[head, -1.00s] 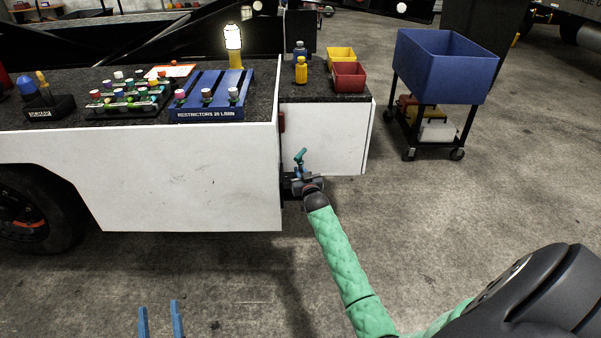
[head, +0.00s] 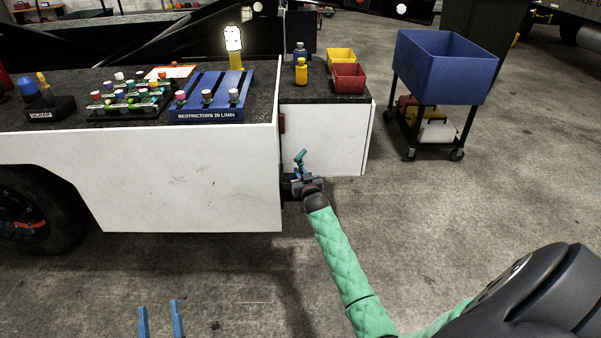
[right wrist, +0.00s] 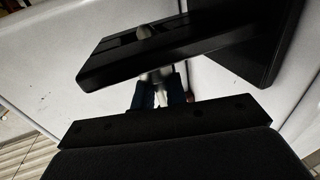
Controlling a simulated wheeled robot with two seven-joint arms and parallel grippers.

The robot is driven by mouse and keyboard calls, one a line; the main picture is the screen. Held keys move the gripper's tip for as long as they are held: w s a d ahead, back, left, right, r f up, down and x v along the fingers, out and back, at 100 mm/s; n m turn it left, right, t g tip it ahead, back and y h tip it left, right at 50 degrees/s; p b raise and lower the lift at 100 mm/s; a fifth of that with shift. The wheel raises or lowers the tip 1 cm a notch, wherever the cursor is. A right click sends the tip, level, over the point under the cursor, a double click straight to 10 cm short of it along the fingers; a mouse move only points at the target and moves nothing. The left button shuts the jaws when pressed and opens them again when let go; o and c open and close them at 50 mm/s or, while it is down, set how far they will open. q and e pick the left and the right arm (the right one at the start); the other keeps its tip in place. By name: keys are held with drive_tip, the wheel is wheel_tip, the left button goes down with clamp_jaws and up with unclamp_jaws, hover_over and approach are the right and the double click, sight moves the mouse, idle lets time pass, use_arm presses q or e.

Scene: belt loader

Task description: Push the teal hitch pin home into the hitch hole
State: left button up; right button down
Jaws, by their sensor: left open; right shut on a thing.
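The teal hitch pin (head: 300,158) stands up, slightly tilted, at the dark hitch on the end of the white loader body. My right gripper (head: 299,178) is at the hitch, just below the pin's teal top, and is shut. In the right wrist view its blue fingers (right wrist: 158,92) close on a pale shaft beside a black hitch plate (right wrist: 190,42). A pale round end (right wrist: 145,32) shows on the plate. The hitch hole is hidden, and how deep the pin sits cannot be told. My left gripper (head: 160,321) is open and empty over the floor at the bottom.
The white loader side (head: 190,180) stands left of the hitch, and a white panel (head: 325,138) stands behind it. A blue bin on a cart (head: 440,68) is at right. A blue restrictor rack (head: 208,96) sits on the loader. The floor in front is clear.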

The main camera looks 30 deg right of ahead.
drive_tip(key=shift+f, duration=0.2)
drive_tip(key=c, duration=1.3)
unclamp_jaws()
drive_tip(key=shift+c, duration=0.2)
drive_tip(key=v, duration=0.7)
drive_tip(key=shift+s+p, duration=0.35)
drive_tip(key=shift+s, duration=0.05)
drive_tip(key=shift+a+r, duration=0.15)
